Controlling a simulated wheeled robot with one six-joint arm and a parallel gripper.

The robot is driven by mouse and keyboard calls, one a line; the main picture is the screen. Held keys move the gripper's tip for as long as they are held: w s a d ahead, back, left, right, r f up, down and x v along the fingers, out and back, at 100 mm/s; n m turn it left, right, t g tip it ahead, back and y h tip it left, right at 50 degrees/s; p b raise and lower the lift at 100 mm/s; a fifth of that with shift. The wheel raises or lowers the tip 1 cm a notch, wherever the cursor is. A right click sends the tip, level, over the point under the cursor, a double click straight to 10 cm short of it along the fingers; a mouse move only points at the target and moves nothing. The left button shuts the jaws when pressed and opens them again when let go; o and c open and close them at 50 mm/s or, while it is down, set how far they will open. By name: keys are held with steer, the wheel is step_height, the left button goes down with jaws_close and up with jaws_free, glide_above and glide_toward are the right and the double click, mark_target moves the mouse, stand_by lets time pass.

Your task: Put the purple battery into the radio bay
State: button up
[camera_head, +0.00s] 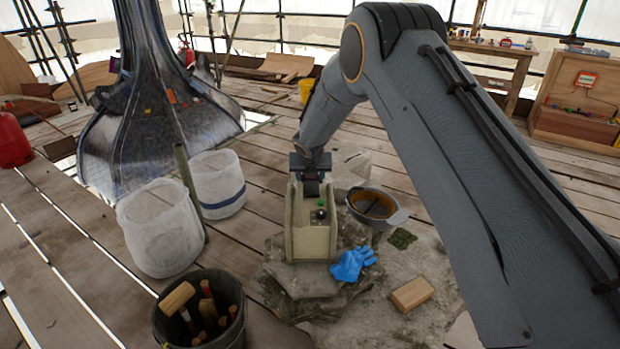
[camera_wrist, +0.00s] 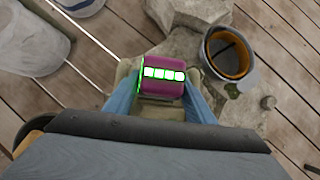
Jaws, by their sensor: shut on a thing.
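The purple battery (camera_wrist: 162,88) shows in the wrist view as a magenta block with a green-edged row of white cells. My gripper (camera_wrist: 160,100) has its two blue fingers on either side of it and is shut on it. In the head view my gripper (camera_head: 311,172) is at the far end of a beige open-topped box (camera_head: 313,243) on a stone slab, which seems to be the radio. The box has a green part and a dark round knob inside. My gripper hides most of the battery there, and I cannot tell whether the battery touches the box.
A blue glove (camera_head: 353,263) lies at the box's front right. White sacks (camera_head: 160,228) and a tool bucket (camera_head: 200,315) stand left.

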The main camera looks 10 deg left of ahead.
mark_target(310, 186)
steer(key=shift+f+b, duration=1.05)
steer(key=shift+f, duration=0.85)
steer(key=o, duration=1.4)
steer(key=shift+p+v, duration=0.35)
steer(key=shift+v, duration=3.6)
steer(key=shift+r, duration=0.1)
